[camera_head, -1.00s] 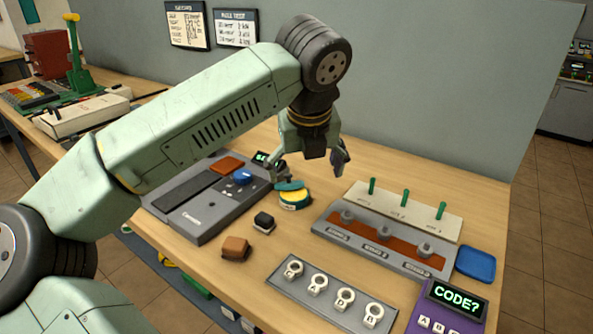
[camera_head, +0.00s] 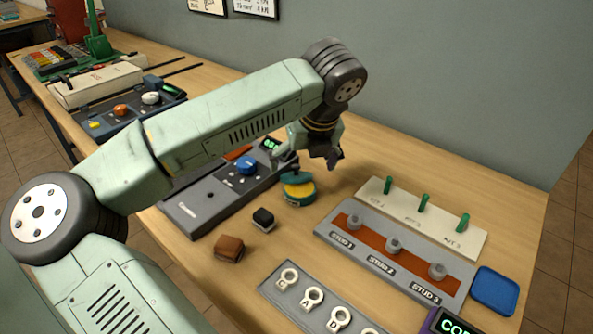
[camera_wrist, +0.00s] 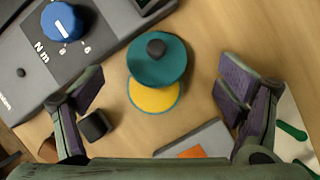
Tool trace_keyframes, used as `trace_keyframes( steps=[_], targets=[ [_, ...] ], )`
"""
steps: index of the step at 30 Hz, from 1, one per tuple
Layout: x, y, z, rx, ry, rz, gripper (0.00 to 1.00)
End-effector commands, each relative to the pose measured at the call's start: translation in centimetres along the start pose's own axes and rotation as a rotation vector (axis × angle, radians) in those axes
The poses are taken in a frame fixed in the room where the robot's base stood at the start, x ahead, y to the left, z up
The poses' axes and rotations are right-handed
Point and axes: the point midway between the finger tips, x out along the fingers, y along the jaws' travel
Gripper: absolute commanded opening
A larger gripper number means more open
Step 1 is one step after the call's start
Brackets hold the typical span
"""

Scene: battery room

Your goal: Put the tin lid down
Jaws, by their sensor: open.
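The tin lid (camera_wrist: 158,62) is a round teal disc with a dark knob, and it also shows in the head view (camera_head: 292,178). It overlaps part of a round tin with a yellow top (camera_wrist: 153,96), whose yellow face shows beside it; the tin is also in the head view (camera_head: 304,193). The lid is off-centre; I cannot tell whether it rests on the tin. My gripper (camera_head: 312,162) is above them, pointing down. In the wrist view its fingers (camera_wrist: 162,94) are spread wide on both sides, with no contact on the lid visible.
A grey device with a blue dial (camera_head: 246,166) is left of the tin. A black block (camera_head: 263,219) and a brown block (camera_head: 229,249) lie nearer. A stud panel (camera_head: 345,241) and a blue tray (camera_head: 495,291) stand to the right. Bare tabletop lies behind the tin.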

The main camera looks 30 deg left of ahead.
Motion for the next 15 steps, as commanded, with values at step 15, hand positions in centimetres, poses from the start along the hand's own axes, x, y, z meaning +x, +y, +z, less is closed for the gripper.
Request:
trace_keyframes(
  steps=[15],
  targets=[
    [4.3,0.4,-0.9,0.001,0.0,0.0,0.87]
  ],
)
